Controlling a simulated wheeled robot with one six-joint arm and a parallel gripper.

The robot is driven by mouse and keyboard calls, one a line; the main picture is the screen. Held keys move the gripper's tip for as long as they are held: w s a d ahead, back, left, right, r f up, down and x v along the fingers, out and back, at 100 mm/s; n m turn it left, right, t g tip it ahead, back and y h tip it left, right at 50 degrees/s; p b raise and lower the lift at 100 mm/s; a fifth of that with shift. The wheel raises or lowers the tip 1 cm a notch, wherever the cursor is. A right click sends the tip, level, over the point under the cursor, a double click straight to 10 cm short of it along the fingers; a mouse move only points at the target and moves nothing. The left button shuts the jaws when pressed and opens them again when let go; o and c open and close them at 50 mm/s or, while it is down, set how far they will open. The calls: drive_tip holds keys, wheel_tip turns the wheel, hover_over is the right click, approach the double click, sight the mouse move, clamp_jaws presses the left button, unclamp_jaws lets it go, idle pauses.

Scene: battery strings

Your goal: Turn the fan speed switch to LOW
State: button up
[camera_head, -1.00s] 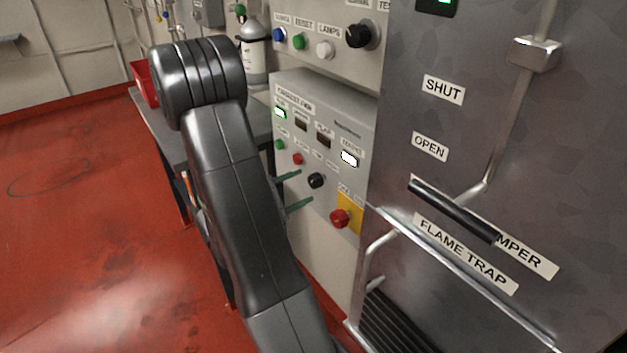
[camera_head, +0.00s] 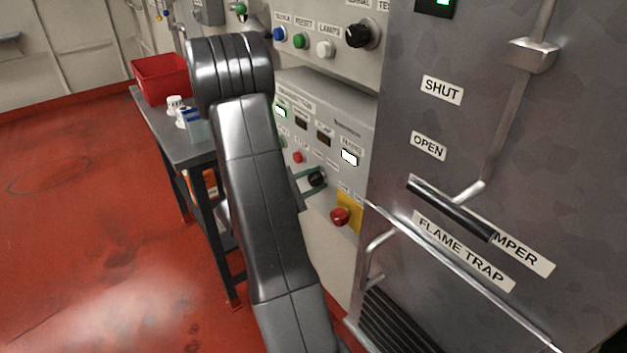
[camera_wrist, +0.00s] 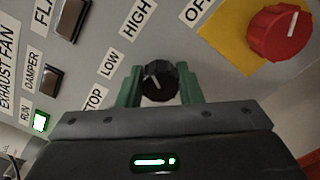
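The fan speed switch is a round black knob (camera_wrist: 158,84) on the exhaust fan panel; it also shows in the head view (camera_head: 317,179). STOP (camera_wrist: 95,98), LOW (camera_wrist: 111,62) and HIGH (camera_wrist: 137,18) labels lie to its left and upper left in the wrist view. A short pale mark shows on the knob's face, but which label it points to is hard to tell. My gripper (camera_wrist: 160,72) has its two green fingers on either side of the knob, close against it, and looks shut on it. In the head view my forearm hides part of the panel.
A red emergency button (camera_wrist: 280,33) on a yellow plate sits close to the knob. The damper lever (camera_head: 450,208) and a metal rail stand to the right. A table (camera_head: 190,150) with a red bin (camera_head: 160,80) stands to the left.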

drive_tip(key=shift+c, duration=0.8)
drive_tip(key=shift+n, duration=0.3)
drive_tip(key=n+p, duration=0.2)
drive_tip(key=n, duration=0.3)
drive_tip(key=shift+r+n, duration=0.15)
drive_tip(key=shift+n, duration=0.15)
drive_tip(key=n+p, duration=0.1)
drive_tip(key=n, duration=0.2)
drive_tip(key=shift+p, duration=0.3)
drive_tip(key=shift+n+p, duration=0.6)
drive_tip(key=shift+n, duration=0.7)
drive_tip(key=o, duration=1)
drive_tip(key=shift+c, duration=0.2)
